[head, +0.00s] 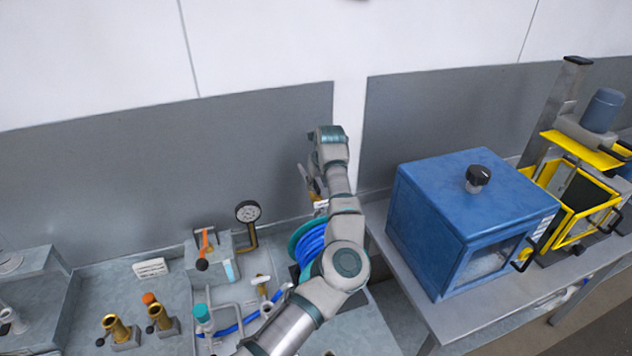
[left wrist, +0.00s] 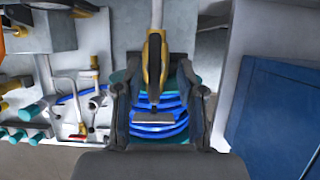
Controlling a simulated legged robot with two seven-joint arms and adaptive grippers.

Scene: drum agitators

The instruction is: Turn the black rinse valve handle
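My left gripper (head: 311,182) is raised in front of the back wall, above the hose reel. In the left wrist view the two dark fingers of this gripper (left wrist: 157,88) stand wide apart. A yellow and black fitting (left wrist: 154,68) on a grey rod shows between them; I cannot tell whether they touch it. I cannot tell whether this fitting bears the rinse valve handle. A black ball knob (head: 202,265) with an orange lever shows on a grey box at the left, well away from the gripper. My right gripper is out of view.
A blue hose reel (head: 310,247) lies below my left arm, partly hidden by it. A dial gauge (head: 248,212), brass fittings (head: 116,328) and white pipes crowd the bench at the left. A blue cabinet (head: 450,205) with a black knob (head: 478,176) stands at the right.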

